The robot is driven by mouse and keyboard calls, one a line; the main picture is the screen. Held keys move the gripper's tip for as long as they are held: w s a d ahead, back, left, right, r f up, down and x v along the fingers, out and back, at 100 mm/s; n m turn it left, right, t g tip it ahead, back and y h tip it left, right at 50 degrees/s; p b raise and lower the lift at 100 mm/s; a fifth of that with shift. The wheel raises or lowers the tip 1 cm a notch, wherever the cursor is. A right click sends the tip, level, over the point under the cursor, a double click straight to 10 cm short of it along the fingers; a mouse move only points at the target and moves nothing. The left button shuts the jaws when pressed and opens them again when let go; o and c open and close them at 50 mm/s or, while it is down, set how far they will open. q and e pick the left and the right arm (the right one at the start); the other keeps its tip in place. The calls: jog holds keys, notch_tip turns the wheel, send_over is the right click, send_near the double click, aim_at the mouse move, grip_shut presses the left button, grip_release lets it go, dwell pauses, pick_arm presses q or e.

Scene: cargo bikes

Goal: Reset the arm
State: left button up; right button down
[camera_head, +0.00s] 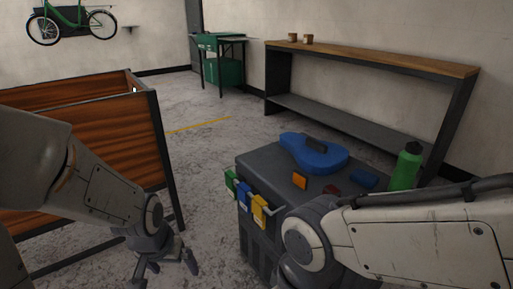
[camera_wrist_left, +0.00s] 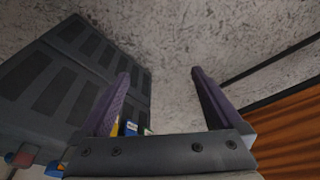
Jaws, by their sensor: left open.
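My left gripper (camera_head: 167,268) hangs low in the head view, between the wooden-sided cargo box and the dark grey case. Its two purple-lined fingers stand wide apart in the left wrist view (camera_wrist_left: 160,85), with only bare floor between their tips. It holds nothing. My right arm reaches in from the right in front of the dark case, and its gripper is out of sight.
The dark grey case (camera_head: 258,164) carries a blue rounded object (camera_head: 312,155), an orange block (camera_head: 300,180) and a green bottle (camera_head: 406,168). The slatted cargo box (camera_head: 80,135) stands left. A wood-topped shelf (camera_head: 375,60) lines the wall. Floor between is clear.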

pick_arm(q)
jog(key=s+d+r+m+g+h, duration=0.1)
jog(key=s+d+r+m, duration=0.25)
jog(key=s+d, duration=0.35)
jog(key=s+d+r+m+g, duration=0.2)
jog(key=s+d+r+m, duration=0.15)
jog(key=s+d, duration=0.35)
notch_tip(320, 180, up, 30)
jog(key=p, duration=3.1)
jog(key=shift+w+a, duration=0.15)
